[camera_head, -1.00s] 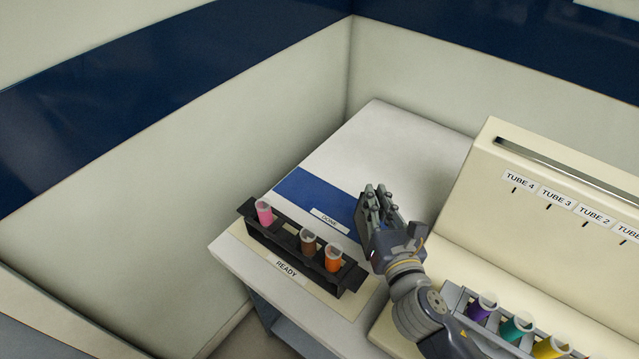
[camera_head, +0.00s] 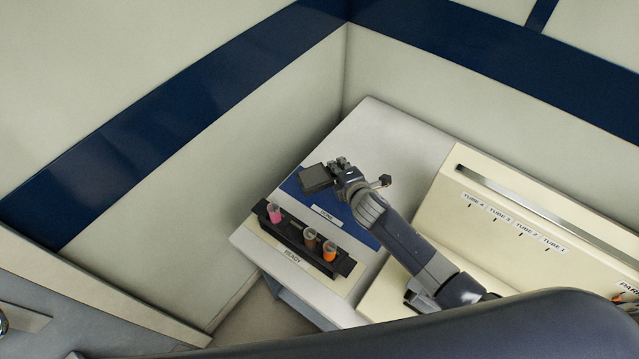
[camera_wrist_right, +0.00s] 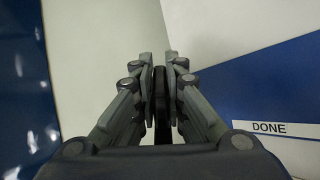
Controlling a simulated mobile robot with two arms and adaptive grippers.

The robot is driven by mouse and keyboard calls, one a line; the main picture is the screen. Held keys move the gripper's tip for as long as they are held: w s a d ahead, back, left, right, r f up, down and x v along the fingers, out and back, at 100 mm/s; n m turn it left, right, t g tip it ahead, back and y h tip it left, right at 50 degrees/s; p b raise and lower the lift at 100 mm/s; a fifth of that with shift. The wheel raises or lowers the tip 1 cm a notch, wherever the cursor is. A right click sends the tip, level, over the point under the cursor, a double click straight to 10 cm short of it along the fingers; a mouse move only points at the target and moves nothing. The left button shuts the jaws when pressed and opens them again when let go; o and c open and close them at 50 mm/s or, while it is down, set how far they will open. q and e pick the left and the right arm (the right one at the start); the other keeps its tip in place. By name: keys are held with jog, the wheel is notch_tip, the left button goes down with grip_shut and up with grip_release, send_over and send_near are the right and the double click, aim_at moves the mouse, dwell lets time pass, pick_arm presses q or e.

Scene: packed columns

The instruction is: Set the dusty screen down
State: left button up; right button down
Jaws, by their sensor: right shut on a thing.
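The dusty screen (camera_head: 314,178) is a small dark square panel. In the head view it is in my right gripper (camera_head: 337,167), above the blue DONE area and the far left edge of the side table. In the right wrist view the screen (camera_wrist_right: 161,108) shows edge-on as a thin dark strip between the fingers of my right gripper (camera_wrist_right: 160,75), which are shut on it. The DONE label (camera_head: 326,216) lies just below it in the head view. I cannot tell the exact height above the table. My left gripper is not in view.
A black rack (camera_head: 298,238) with pink, brown and orange tubes stands in front of the blue area, by the READY label (camera_head: 293,257). A cream station (camera_head: 520,225) with tube labels is at the right. The white table's back (camera_head: 395,137) is clear; walls meet behind it.

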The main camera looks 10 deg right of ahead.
jog(key=shift+w+a+r+m+p, duration=0.1)
jog(key=shift+w+r+m+p, duration=0.55)
jog(key=shift+p, duration=0.2)
jog(key=shift+w+f+m, duration=0.2)
jog(key=shift+m, duration=0.15)
notch_tip(320, 180, down, 8)
jog(key=b, duration=0.5)
jog(key=shift+f+b, duration=0.2)
jog(key=shift+b, duration=0.15)
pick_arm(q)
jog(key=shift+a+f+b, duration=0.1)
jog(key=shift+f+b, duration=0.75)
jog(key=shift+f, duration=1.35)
pick_arm(e)
jog(key=shift+f, duration=0.85)
jog(key=c, duration=1.8)
grip_release()
